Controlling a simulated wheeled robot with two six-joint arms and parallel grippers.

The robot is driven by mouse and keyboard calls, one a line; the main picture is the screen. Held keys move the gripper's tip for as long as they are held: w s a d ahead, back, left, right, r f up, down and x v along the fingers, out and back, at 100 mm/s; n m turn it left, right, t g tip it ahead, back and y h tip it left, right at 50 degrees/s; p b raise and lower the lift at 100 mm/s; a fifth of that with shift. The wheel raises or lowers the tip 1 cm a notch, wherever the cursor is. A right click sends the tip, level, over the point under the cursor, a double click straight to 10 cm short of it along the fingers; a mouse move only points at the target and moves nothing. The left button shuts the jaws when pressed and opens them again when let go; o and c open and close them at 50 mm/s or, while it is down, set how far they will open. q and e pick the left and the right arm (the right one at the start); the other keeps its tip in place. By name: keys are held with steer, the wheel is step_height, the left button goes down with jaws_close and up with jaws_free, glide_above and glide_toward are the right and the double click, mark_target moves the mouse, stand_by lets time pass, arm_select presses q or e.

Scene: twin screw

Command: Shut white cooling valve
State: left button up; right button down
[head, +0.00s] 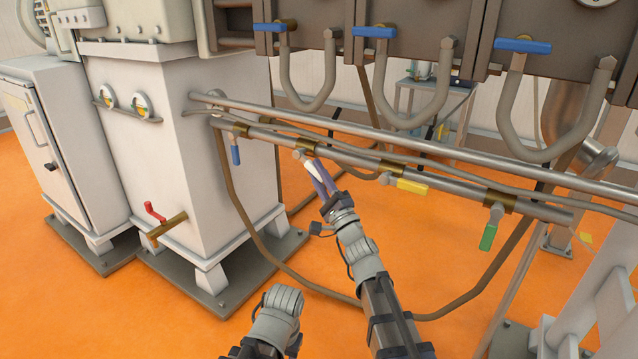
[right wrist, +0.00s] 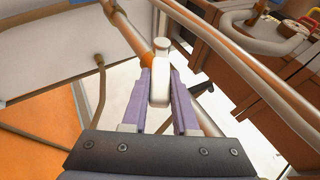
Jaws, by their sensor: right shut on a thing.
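The white valve handle (right wrist: 160,88) is in the right wrist view, between the two purple fingers of my right gripper (right wrist: 160,108). Its pivot end sits by a brass fitting on the pipe, and the handle stands at an angle to the pipe. In the head view my right gripper (head: 319,178) reaches up to the valve body (head: 302,154) and is shut on the handle, which the fingers mostly hide. Part of my left arm shows at the bottom of the head view, but its gripper does not show.
On the same steel pipe (head: 450,184) are a blue handle (head: 236,155), a yellow handle (head: 411,187) and a green handle (head: 488,237). A red-handled tap (head: 154,211) is on the white cabinet at left. A thin hose (head: 262,250) loops below. The orange floor (head: 180,320) is open.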

steer(key=shift+f+t, duration=0.2)
steer(key=shift+t, duration=0.1)
steer(key=c, duration=0.7)
jaws_free()
steer(key=shift+b, duration=0.3)
steer(key=b+v, duration=0.4)
steer(key=v, duration=0.3)
steer(key=shift+s+f, duration=0.15)
steer(key=shift+s+d, duration=0.1)
steer(key=shift+s, duration=0.05)
